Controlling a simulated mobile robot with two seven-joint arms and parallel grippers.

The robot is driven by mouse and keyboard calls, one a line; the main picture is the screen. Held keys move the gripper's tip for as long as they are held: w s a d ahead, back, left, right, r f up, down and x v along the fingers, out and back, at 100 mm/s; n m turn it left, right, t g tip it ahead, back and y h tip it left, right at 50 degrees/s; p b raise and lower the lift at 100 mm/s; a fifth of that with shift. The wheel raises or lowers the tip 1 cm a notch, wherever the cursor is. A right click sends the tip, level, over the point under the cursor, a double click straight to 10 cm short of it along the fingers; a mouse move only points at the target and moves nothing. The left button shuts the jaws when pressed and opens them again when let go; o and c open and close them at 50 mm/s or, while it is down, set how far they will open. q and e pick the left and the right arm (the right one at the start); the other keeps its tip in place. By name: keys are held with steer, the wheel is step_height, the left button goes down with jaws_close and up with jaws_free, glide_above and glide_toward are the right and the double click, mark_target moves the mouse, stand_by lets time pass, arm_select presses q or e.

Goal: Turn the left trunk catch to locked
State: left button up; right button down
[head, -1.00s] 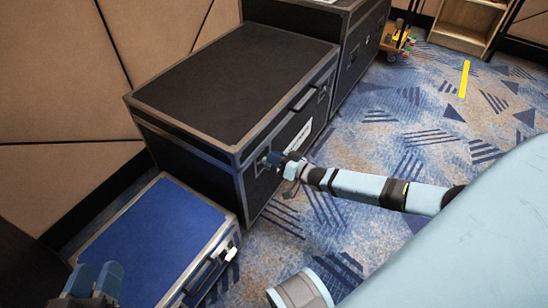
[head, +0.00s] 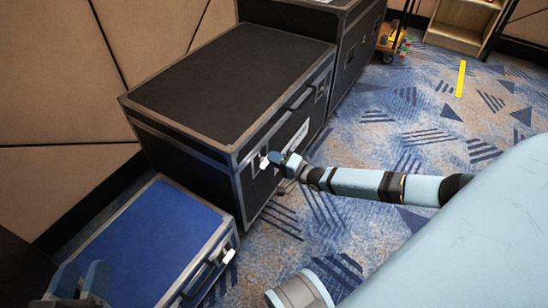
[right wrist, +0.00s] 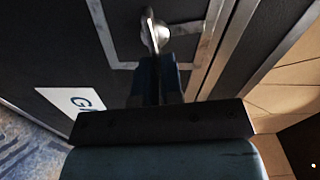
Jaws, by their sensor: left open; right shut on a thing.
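The black trunk (head: 218,85) with metal edges stands against the wall in the head view. Its left catch (head: 263,162) is a small pale metal lever on the front face. In the right wrist view the catch (right wrist: 161,33) shows as a silver knob and lever in a metal-framed plate. My right gripper (head: 272,158) is at the catch, its fingers (right wrist: 155,62) shut on the lever. The part between the fingers is hidden. My left gripper (head: 80,275) is open and empty at the lower left, over the blue case.
A blue case (head: 150,240) with a white catch (head: 229,256) stands in front of the trunk. Another black trunk (head: 352,48) stands behind. A trolley (head: 393,42) and a wooden shelf (head: 462,25) are farther back.

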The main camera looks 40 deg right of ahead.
steer(key=shift+f+m, duration=0.25)
steer(key=shift+m, duration=0.55)
arm_select(q)
steer(key=shift+w+a+m+b, duration=0.1)
steer(key=shift+w+m+b, duration=0.15)
steer(key=shift+m+b, duration=0.05)
arm_select(e)
steer(key=shift+m, duration=0.3)
arm_select(q)
steer(key=shift+r, duration=0.1)
arm_select(e)
steer(key=c, duration=1.3)
jaws_free()
steer(key=shift+o, duration=0.2)
